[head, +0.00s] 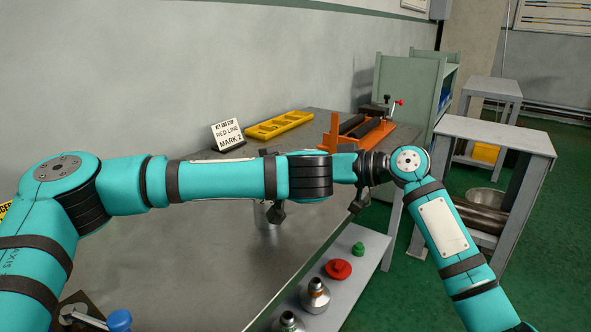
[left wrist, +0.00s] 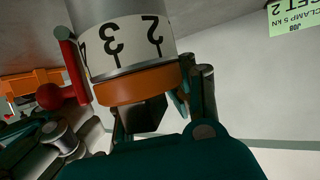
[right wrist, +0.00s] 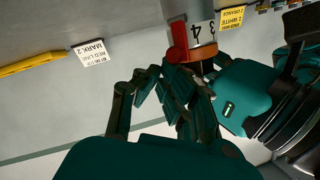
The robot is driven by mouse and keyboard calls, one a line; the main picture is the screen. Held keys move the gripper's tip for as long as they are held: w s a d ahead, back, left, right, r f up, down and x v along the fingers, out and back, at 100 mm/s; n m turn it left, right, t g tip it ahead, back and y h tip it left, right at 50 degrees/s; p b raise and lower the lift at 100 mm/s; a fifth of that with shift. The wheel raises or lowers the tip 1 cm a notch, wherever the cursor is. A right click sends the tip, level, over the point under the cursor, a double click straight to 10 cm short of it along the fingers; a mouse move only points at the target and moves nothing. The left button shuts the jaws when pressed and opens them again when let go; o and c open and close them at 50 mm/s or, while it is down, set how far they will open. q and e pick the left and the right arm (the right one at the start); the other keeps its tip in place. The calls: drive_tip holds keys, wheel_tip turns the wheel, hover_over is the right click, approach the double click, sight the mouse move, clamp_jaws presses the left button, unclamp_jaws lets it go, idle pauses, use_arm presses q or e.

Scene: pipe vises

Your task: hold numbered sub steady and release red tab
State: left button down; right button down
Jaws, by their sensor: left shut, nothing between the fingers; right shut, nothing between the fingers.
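The numbered sub (left wrist: 120,45) is a grey cylinder with a white band of black numerals and an orange ring, close up in the left wrist view. It also shows in the right wrist view (right wrist: 203,35). The red tab (right wrist: 178,42) stands at its side; in the left wrist view a red rod and ball (left wrist: 52,96) show there. My left gripper (left wrist: 160,105) is shut and empty beside the orange-ring end; contact is unclear. My right gripper (right wrist: 162,77) is shut and empty, just short of the red tab.
A "RED LINE MARK 2" sign (head: 228,135) and a yellow tray (head: 279,125) stand at the back of the grey bench (head: 225,245). An orange rack with dark pipes (head: 362,131) is at the back right. A shelf in front holds a red part (head: 338,269) and metal fittings (head: 315,295).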

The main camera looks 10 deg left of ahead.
use_arm(q)
drive_tip(key=shift+d+f, duration=0.1)
drive_tip(key=shift+f, duration=0.1)
use_arm(e)
drive_tip(key=shift+w+d+f+m+y, duration=0.1)
drive_tip(key=shift+d+f+m+y, duration=0.3)
drive_tip(key=shift+y, duration=0.3)
drive_tip(key=shift+w+d+f+y, duration=0.1)
drive_tip(key=shift+d+f+y, duration=0.35)
drive_tip(key=shift+f+y, duration=0.25)
drive_tip(key=shift+w+d+f, duration=0.1)
drive_tip(key=shift+d+f, duration=0.1)
drive_tip(key=shift+f, duration=0.25)
drive_tip(key=shift+w+d+f, duration=0.1)
drive_tip(key=shift+d+f, duration=0.1)
drive_tip(key=shift+f, duration=0.2)
drive_tip(key=shift+r, duration=0.1)
drive_tip(key=d+f, duration=0.1)
drive_tip(key=d, duration=0.2)
drive_tip(key=s+d+f, duration=0.1)
drive_tip(key=d+f, duration=0.1)
drive_tip(key=d, duration=0.1)
drive_tip(key=s+d+f, duration=0.1)
drive_tip(key=d, duration=0.1)
drive_tip(key=shift+d+f, duration=0.25)
drive_tip(key=shift+d, duration=0.15)
use_arm(q)
drive_tip(key=c, duration=1.2)
unclamp_jaws()
drive_tip(key=shift+w, duration=0.15)
